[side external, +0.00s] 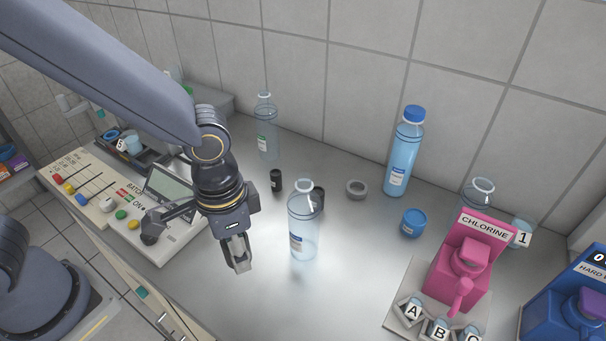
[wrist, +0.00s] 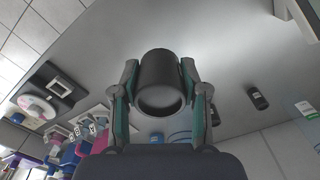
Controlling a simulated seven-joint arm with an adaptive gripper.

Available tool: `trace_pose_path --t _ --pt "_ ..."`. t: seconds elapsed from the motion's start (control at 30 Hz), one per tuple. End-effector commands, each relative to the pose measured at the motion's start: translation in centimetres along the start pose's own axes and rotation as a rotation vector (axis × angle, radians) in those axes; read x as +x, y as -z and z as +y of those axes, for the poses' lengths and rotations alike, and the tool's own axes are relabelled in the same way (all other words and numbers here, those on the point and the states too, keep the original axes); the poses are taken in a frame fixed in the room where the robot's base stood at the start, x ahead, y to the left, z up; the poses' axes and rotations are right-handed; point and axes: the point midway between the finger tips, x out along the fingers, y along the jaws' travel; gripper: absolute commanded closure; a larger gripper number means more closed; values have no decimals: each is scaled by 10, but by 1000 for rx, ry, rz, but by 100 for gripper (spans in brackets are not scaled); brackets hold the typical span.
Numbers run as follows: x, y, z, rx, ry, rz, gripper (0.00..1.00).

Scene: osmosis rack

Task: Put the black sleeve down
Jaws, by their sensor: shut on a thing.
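My gripper (side external: 238,262) points down over the bare steel bench, left of the front clear bottle. In the wrist view my gripper (wrist: 160,92) is shut on the black sleeve (wrist: 160,68), a short, wide dark cylinder with one finger on each side. In the side view the sleeve is mostly hidden by the fingers. I cannot tell whether its lower end touches the bench.
The front clear bottle (side external: 303,240) stands close to the right of my gripper. Two small black cylinders, one (side external: 276,180) behind it, a grey ring (side external: 357,189) and a blue cap (side external: 412,223) stand farther back. The control panel (side external: 120,205) is left; pink dispenser (side external: 462,270) right.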

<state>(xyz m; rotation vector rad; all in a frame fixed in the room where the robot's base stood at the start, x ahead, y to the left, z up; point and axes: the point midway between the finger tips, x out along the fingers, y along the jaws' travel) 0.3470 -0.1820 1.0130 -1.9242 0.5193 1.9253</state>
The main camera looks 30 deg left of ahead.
Motion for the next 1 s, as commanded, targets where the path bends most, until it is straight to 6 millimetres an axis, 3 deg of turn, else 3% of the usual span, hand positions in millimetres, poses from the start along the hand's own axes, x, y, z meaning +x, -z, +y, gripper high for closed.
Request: trace_pose_path --t 0.2,0.37,0.67,1.0 --pt "-60 1 0 -1 -1 9 88" --pt "-95 4 0 -2 -1 5 88" --pt "-110 70 4 -53 -7 0 88" --pt "-123 183 2 -157 -12 -5 88"
